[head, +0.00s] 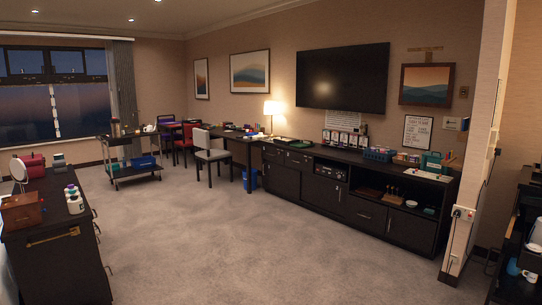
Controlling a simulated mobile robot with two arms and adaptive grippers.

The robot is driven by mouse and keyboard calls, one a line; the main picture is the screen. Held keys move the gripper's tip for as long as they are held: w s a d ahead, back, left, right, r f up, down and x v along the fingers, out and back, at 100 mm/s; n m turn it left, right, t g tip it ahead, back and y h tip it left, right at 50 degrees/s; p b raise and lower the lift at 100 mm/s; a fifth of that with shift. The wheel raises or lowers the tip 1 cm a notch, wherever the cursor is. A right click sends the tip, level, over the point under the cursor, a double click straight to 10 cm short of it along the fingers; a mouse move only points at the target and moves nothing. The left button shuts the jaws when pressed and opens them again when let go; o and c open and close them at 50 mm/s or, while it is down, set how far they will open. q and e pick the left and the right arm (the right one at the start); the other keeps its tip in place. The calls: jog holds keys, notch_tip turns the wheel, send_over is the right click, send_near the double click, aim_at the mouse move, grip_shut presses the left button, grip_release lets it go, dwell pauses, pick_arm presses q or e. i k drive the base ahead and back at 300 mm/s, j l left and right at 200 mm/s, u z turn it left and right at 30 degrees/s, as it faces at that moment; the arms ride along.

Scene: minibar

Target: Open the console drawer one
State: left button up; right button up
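A long black console (412,230) stands against the right wall under the TV. Its left part has small drawer fronts at the top, one at the far left (272,153) and another beside it (298,161). A wider drawer front (366,215) sits lower, below the open shelf. All these fronts look shut. I cannot tell which one is drawer one. Neither of my grippers is in view.
Carpet (200,230) lies clear between me and the console. A black cabinet (60,265) stands at the near left. A cart (137,172), chairs (211,154) and a desk are further back. A wall post (480,130) stands at the right.

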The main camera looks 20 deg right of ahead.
aim_at(269, 152)
jog(key=i+z, duration=0.35)
jog(key=i, duration=6.85)
jog(key=l+z, duration=0.05)
jog(key=l, duration=0.2)
